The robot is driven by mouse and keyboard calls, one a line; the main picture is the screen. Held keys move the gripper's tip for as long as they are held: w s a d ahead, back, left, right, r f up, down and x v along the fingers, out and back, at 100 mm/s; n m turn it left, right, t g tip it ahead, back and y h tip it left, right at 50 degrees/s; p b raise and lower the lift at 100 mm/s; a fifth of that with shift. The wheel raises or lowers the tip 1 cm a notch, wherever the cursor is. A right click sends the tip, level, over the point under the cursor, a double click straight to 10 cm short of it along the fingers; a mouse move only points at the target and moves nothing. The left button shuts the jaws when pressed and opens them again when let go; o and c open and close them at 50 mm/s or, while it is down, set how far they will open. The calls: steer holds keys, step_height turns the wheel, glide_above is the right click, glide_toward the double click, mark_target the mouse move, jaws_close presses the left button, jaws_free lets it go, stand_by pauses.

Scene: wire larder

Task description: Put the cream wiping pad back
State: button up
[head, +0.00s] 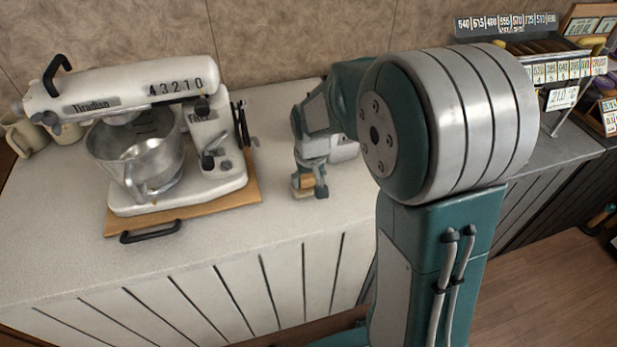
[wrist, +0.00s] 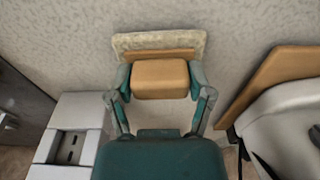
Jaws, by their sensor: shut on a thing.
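The cream wiping pad (wrist: 118,42) has a pale, rough-edged pad with a tan block-shaped grip on it. My gripper (wrist: 161,78) is shut on the tan grip, one finger at each side. In the head view my gripper (head: 310,186) is low over the pale worktop, right of the mixer, with the pad (head: 296,193) under it. I cannot tell whether the pad touches the worktop.
A white stand mixer (head: 130,90) with a steel bowl (head: 135,150) stands on a wooden board (head: 250,192) to the left. A pale slotted object (wrist: 70,135) is at left in the wrist view. The front worktop is clear. Price-marked racks (head: 560,70) stand at far right.

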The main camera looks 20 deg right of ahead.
mark_target(310, 190)
steer(key=shift+f, duration=0.4)
steer(key=o, duration=1)
step_height(310, 190, up, 11)
steer(key=s, duration=0.1)
steer(key=s+r+t, duration=0.2)
steer(key=s+r, duration=0.1)
steer(key=s, duration=0.7)
steer(key=s+r+t, duration=0.2)
steer(key=s+r, duration=0.1)
steer(key=s, duration=0.6)
steer(key=shift+s, duration=0.35)
